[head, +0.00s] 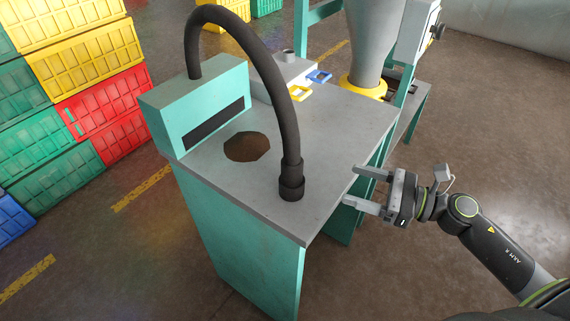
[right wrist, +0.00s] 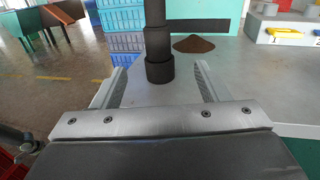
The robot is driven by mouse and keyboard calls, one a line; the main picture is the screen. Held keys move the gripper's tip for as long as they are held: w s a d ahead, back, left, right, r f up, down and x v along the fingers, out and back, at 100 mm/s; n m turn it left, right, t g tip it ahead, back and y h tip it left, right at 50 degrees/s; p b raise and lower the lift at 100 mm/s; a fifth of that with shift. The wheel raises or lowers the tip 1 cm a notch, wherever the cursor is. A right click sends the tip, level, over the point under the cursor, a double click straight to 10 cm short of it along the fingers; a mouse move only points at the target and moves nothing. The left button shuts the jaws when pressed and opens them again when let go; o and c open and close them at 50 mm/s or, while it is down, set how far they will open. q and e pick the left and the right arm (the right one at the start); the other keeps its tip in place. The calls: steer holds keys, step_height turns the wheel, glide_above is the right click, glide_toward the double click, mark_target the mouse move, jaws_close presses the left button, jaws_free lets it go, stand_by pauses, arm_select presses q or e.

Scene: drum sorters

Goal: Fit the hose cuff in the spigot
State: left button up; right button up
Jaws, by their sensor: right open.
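The dark hose (head: 275,75) arches from the top of the teal box and comes down to the table. Its black stepped cuff (head: 291,185) is upright at the tabletop near the front right edge; I cannot tell whether it rests there or hangs just above. A short grey upright stub (head: 288,56), which looks like the spigot, is on a low grey block at the back. My right gripper (head: 352,185) is open and empty, right of the cuff and apart from it. In the right wrist view the cuff (right wrist: 159,70) shows between the two fingers. My left gripper is not in view.
The teal box (head: 200,105) with a dark slot stands at the table's left. A brown mound (head: 247,147) lies before it. Yellow (head: 300,93) and blue (head: 320,76) brackets are by the grey block. A grey hopper (head: 370,45) stands behind. The front tabletop is mostly clear.

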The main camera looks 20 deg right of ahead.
mark_target(284, 163)
steer(key=p+x, duration=0.2)
steer(key=x, duration=0.3)
steer(key=p+x, duration=0.2)
steer(key=x, duration=0.3)
steer(key=shift+r, duration=0.25)
steer(key=shift+w+a+f, duration=0.15)
steer(key=shift+w+a, duration=0.25)
steer(key=shift+a, duration=0.15)
steer(key=shift+w+a+p, duration=0.2)
steer(key=shift+a+p, duration=0.1)
steer(key=shift+p, duration=0.25)
steer(key=x, duration=0.1)
steer(key=p+x, duration=0.2)
steer(key=x, duration=0.1)
steer(key=shift+s+a+r, duration=0.1)
steer(key=shift+a+r, duration=0.1)
steer(key=shift+r, duration=0.1)
steer(key=shift+a+f, duration=0.15)
steer(key=shift+a, duration=0.05)
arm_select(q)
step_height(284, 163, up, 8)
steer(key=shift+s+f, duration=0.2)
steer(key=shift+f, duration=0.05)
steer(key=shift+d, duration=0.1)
arm_select(e)
steer(key=c, duration=1.1)
